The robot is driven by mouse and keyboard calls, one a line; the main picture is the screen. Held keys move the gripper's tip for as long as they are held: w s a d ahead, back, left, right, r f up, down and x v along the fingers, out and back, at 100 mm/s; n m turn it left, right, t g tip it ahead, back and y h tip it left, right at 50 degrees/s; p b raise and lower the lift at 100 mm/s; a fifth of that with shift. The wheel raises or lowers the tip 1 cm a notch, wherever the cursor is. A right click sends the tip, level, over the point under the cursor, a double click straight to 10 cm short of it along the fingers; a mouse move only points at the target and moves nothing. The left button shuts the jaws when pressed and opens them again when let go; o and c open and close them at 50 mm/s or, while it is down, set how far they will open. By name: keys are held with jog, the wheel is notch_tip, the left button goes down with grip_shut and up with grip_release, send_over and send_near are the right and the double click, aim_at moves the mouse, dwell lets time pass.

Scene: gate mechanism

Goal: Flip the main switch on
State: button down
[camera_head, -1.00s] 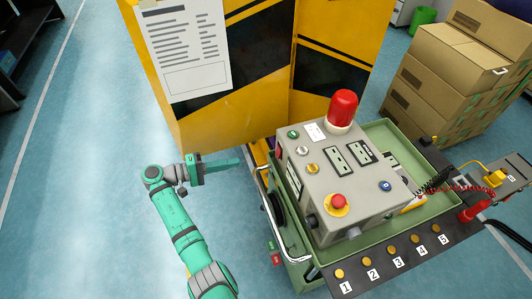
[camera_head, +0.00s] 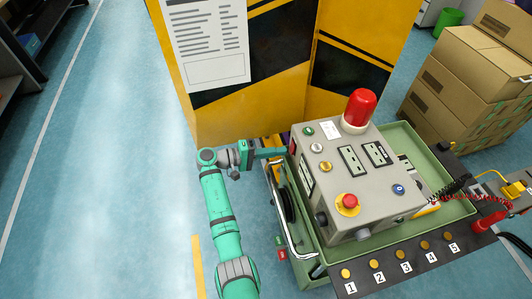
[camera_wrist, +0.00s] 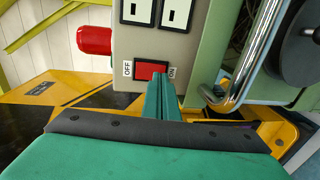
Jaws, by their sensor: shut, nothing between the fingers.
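The main switch (camera_wrist: 151,70) is a red rocker on the side of the grey control box, with OFF on its left and ON on its right in the wrist view. The grey control box (camera_head: 328,190) stands in a green cart in the head view. My gripper (camera_head: 283,152) is at the left side of the box. In the wrist view its green fingers (camera_wrist: 165,82) are shut together and empty, with the tips at the switch's lower right part, near the ON mark. I cannot tell whether they touch it. The switch is hidden in the head view.
A yellow and black cabinet (camera_head: 225,112) stands behind. A red beacon (camera_head: 360,107) tops the box. Free blue floor (camera_head: 120,170) lies left.

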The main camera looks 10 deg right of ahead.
jog(key=shift+d+f, duration=0.1)
jog(key=shift+d, duration=0.6)
jog(key=a+f, duration=0.2)
jog(key=a, duration=1.2)
jog(key=shift+s, duration=0.25)
jog(key=shift+f, duration=0.1)
